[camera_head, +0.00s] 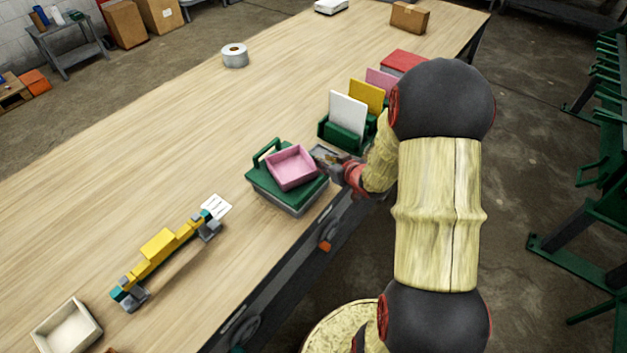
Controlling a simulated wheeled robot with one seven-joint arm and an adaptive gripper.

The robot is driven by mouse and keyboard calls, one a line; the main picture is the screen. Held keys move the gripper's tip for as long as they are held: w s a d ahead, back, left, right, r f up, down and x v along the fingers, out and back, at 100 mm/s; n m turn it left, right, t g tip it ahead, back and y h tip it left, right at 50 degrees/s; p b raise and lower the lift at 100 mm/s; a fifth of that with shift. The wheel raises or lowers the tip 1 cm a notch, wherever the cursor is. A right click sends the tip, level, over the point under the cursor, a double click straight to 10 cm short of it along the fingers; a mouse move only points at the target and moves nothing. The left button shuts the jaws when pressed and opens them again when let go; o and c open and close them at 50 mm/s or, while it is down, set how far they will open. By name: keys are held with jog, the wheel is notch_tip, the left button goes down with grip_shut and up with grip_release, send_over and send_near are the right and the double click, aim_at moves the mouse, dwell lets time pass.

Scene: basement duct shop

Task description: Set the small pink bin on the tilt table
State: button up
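The small pink bin (291,181) is an open, shallow square tray. It appears at the top of a low green-topped unit with a grey base and a green raised handle or bar, which looks like the tilt table (262,184). From this angle I cannot tell whether the bin rests on the green top or is held just above it. My gripper (322,158) is at the bin's right edge, reaching in from the right. Its fingertips are small and partly hidden by the bin, so their grip on the rim is unclear.
A green rack (342,136) with white, yellow and pink upright panels stands just behind my gripper. A yellow device (160,245) and a cream tray (68,330) lie at lower left. A tape roll (235,55) and cardboard box (409,18) are farther back. The tabletop's left middle is clear.

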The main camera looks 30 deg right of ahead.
jog(key=s+a+r+g+h, duration=0.15)
jog(key=s+a+r, duration=0.3)
jog(key=r, duration=0.45)
jog(key=s+a+r+g+h, duration=0.1)
jog(key=s+a+r+g, duration=0.3)
jog(key=r, duration=0.6)
jog(key=s+a+r+y, duration=0.1)
jog(key=s+a+r, duration=0.1)
jog(key=s+a, duration=0.5)
jog(key=s+a+r+y, duration=0.2)
jog(key=s+a, duration=0.6)
jog(key=s, duration=0.3)
jog(key=shift+s+a+g, duration=0.2)
jog(key=shift+a+g, duration=0.1)
jog(key=shift+g, duration=0.15)
notch_tip(320, 180, down, 3)
jog(key=b, duration=0.3)
jog(key=shift+f, duration=0.15)
jog(key=shift+o, duration=0.3)
